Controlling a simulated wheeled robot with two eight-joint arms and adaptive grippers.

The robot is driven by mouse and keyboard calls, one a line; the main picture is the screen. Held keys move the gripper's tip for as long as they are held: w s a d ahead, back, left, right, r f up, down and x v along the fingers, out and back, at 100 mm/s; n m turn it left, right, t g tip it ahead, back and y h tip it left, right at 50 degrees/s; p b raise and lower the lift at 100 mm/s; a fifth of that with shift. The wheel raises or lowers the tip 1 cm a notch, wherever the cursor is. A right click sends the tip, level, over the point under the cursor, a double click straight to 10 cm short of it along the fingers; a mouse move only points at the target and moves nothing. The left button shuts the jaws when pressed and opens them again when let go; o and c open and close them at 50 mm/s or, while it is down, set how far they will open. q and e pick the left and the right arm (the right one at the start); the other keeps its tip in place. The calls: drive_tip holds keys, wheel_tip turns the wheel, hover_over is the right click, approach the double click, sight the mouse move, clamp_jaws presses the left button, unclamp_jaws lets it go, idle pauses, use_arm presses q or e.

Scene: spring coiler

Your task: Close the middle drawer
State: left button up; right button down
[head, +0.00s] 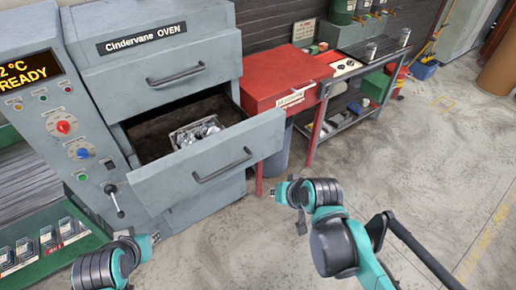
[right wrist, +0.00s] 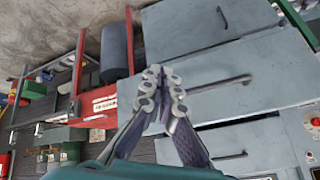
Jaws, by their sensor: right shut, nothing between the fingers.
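The grey middle drawer (head: 205,165) of the oven is pulled well out, its handle on the front. Inside lies a tray (head: 172,138) of shiny metal parts. My right gripper (head: 300,225) is to the right of and below the drawer front, over the floor. In the right wrist view my gripper (right wrist: 162,90) has its fingers together and empty. They overlap the middle drawer front (right wrist: 205,75) near one end; I cannot tell any touch.
The top drawer (head: 160,72) above is shut. A control panel (head: 65,125) with knobs and a lever is at the left. A red table (head: 285,75) stands close beside the open drawer, with a workbench (head: 375,55) beyond. The floor (head: 420,150) at right is clear.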

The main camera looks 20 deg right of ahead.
drive_tip(key=w+d+f+m+t+y, duration=0.1)
drive_tip(key=w+d+m+t+y, duration=0.1)
drive_tip(key=w+d+m, duration=0.5)
drive_tip(key=m+t, duration=0.2)
drive_tip(key=m, duration=0.2)
approach(267, 143)
drive_tip(key=shift+y, duration=0.3)
drive_tip(key=b+x, duration=0.2)
drive_tip(key=f+b+x, duration=0.1)
drive_tip(key=x, duration=0.2)
drive_tip(key=shift+d+f+b, duration=0.1)
drive_tip(key=shift+b, duration=0.25)
drive_tip(key=shift+w, duration=0.55)
